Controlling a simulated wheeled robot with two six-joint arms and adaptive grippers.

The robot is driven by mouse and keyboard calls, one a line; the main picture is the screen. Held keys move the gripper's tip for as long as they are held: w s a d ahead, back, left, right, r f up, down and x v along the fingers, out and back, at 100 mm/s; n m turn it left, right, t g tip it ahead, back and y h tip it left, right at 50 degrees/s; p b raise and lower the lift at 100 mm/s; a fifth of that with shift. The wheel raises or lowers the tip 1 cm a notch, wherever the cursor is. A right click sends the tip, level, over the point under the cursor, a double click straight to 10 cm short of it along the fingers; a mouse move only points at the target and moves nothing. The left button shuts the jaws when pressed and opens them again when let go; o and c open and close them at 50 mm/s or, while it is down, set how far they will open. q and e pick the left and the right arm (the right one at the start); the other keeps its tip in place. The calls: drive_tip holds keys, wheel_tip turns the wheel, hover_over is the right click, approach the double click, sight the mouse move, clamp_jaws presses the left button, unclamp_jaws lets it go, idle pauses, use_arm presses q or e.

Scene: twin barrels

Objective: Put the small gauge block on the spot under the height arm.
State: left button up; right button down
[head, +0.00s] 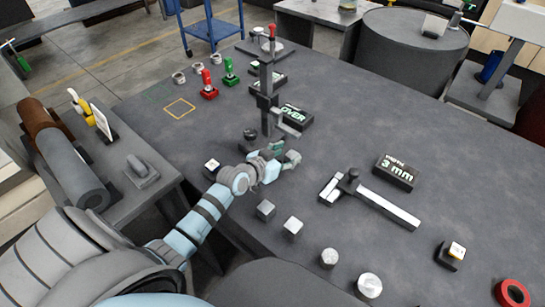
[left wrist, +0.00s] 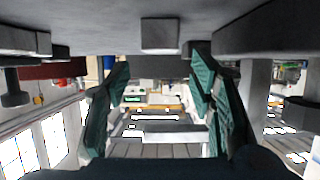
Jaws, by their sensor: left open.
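The height gauge has a tall dark column (head: 267,95) on the table, with a short height arm (head: 286,129) reaching out to the right. The spot under that arm cannot be made out behind my gripper. My left gripper (head: 284,155) is low over the table just in front of the gauge; its green fingers stand apart in the left wrist view (left wrist: 160,98), with nothing seen between them. Two grey blocks stand nearer the front edge: a smaller one (head: 265,210) and another (head: 292,227). My right gripper is not in view.
Two metal cylinders (head: 329,258) (head: 369,285) stand near the front edge. A caliper-like tool (head: 370,200) and a "3 mm" display (head: 396,172) lie to the right. An "OVER" display (head: 297,117) sits beside the gauge.

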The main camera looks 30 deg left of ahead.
use_arm(q)
drive_tip(key=p+v, duration=0.2)
drive_tip(key=v, duration=0.7)
drive_tip(key=shift+s+r+p, duration=0.1)
drive_tip(key=shift+p, duration=0.3)
